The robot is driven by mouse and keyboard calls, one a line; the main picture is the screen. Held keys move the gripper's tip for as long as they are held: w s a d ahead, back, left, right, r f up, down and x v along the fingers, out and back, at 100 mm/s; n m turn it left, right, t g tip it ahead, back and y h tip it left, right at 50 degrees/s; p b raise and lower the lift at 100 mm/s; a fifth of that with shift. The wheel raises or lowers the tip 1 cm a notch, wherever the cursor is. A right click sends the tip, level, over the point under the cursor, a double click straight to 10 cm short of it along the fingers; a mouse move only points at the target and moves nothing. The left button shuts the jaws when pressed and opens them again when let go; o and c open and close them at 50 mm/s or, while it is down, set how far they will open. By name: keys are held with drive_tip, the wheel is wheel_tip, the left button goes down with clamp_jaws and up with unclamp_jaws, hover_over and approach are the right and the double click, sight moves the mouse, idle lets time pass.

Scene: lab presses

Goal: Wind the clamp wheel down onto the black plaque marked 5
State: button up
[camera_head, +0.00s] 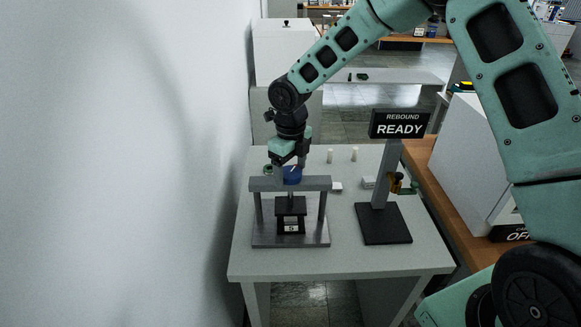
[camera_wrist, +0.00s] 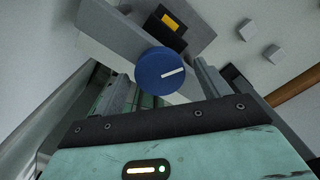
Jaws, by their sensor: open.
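The clamp wheel (camera_head: 292,175) is a blue knob on top of a grey press frame (camera_head: 262,184). In the wrist view the wheel (camera_wrist: 153,78) shows a white line on its face. My gripper (camera_head: 288,165) is over the wheel, pointing down; in the wrist view its open fingers (camera_wrist: 160,85) stand on either side of the wheel. Contact cannot be told. Under the crossbar is a black press block (camera_head: 290,207). The black plaque (camera_head: 281,228) with a white label reading 5 is below it, on the press base; any gap between them is unclear.
A sign (camera_head: 399,124) reading REBOUND READY stands on a post with a black base (camera_head: 383,224), right of the press. Small pale pieces lie behind on the grey table (camera_head: 340,262). A wall (camera_head: 120,160) is close on the left, a white cabinet (camera_head: 470,165) on the right.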

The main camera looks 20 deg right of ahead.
drive_tip(key=c, duration=1)
drive_tip(key=shift+o, duration=0.2)
drive_tip(key=shift+m, duration=0.3)
